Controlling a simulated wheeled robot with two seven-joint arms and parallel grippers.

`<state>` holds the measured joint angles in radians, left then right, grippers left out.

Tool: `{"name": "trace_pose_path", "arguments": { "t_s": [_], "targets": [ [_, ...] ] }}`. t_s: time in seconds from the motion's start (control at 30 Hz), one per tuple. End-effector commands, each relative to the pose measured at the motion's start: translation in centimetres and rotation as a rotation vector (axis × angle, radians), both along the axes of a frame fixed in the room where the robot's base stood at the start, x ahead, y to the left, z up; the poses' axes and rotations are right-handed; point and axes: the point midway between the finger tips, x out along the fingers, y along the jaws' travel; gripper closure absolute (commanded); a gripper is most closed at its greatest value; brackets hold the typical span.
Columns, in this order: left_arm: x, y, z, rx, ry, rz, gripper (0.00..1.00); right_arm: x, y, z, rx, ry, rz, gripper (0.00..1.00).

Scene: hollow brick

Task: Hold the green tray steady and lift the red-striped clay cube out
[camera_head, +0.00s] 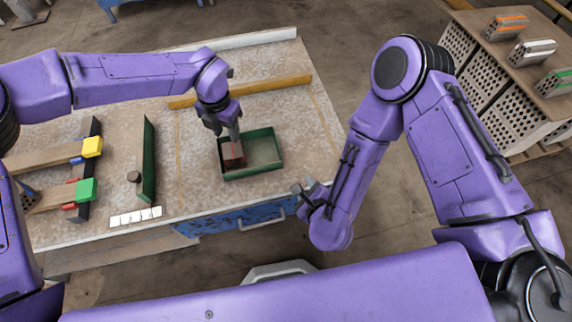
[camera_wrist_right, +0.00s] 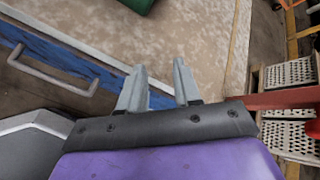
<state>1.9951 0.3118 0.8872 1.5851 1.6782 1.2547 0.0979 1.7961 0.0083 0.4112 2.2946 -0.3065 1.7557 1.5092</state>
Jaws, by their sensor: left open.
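The green tray (camera_head: 268,172) sits on the worktable, right of its middle. The clay cube (camera_head: 233,156), dark reddish-brown, is inside the tray at its left end. My left gripper (camera_head: 235,138) points down at the cube, open, its fingers at the cube's upper part. I cannot tell whether they touch it. The gripper hides part of the cube. My right gripper (camera_head: 303,198) is off the table's front right, apart from the tray. In the right wrist view its fingers (camera_wrist_right: 158,70) are spread and empty, and a green corner, likely the tray (camera_wrist_right: 138,4), shows at the top.
Yellow (camera_head: 92,147) and green (camera_head: 86,190) blocks lie further left. A wooden bar (camera_head: 275,86) lies behind the tray. A rack with perforated bricks (camera_head: 533,52) stands far right.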

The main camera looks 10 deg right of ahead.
Motion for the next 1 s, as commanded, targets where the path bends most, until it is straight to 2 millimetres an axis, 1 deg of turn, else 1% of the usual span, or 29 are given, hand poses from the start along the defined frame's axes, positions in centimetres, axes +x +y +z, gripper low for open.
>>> {"name": "trace_pose_path", "arguments": {
  "t_s": [0.03, 0.1, 0.2, 0.3, 0.37, 0.47, 0.7, 0.8, 0.9, 1.0],
  "targets": [
    [0.0, 0.0, 0.0, 0.000, 0.000, 0.000, 0.57, 1.0, 1.4, 1.1, 0.140, -0.040, -0.078, 0.67],
    [0.0, 0.0, 0.0, 0.000, 0.000, 0.000, 0.57, 2.3, 2.8, 2.5, 0.328, -0.091, -0.187, 0.67],
    [0.0, 0.0, 0.0, 0.000, 0.000, 0.000, 0.57, 3.8, 4.0, 3.9, 0.519, -0.143, -0.295, 0.67],
    [0.0, 0.0, 0.0, 0.000, 0.000, 0.000, 0.57, 4.5, 4.5, 4.7, 0.625, -0.170, -0.352, 0.67],
    [0.0, 0.0, 0.0, 0.000, 0.000, 0.000, 0.57, 4.9, 4.7, 4.8, 0.655, -0.178, -0.368, 0.67],
    [0.0, 0.0, 0.0, 0.000, 0.000, 0.000, 0.57, 6.0, 4.7, 4.5, 0.666, -0.181, -0.374, 0.67],
    [0.0, 0.0, 0.0, 0.000, 0.000, 0.000, 0.57, 10.6, 5.0, 2.4, 0.661, -0.180, -0.374, 0.67],
    [0.0, 0.0, 0.0, 0.000, 0.000, 0.000, 0.57, 12.3, 5.1, 1.7, 0.659, -0.179, -0.373, 0.67],
    [0.0, 0.0, 0.0, 0.000, 0.000, 0.000, 0.57, 13.5, 5.3, 1.2, 0.659, -0.178, -0.372, 0.67],
    [0.0, 0.0, 0.0, 0.000, 0.000, 0.000, 0.57, 14.2, 5.3, 0.9, 0.660, -0.177, -0.372, 0.67]
  ]
}}
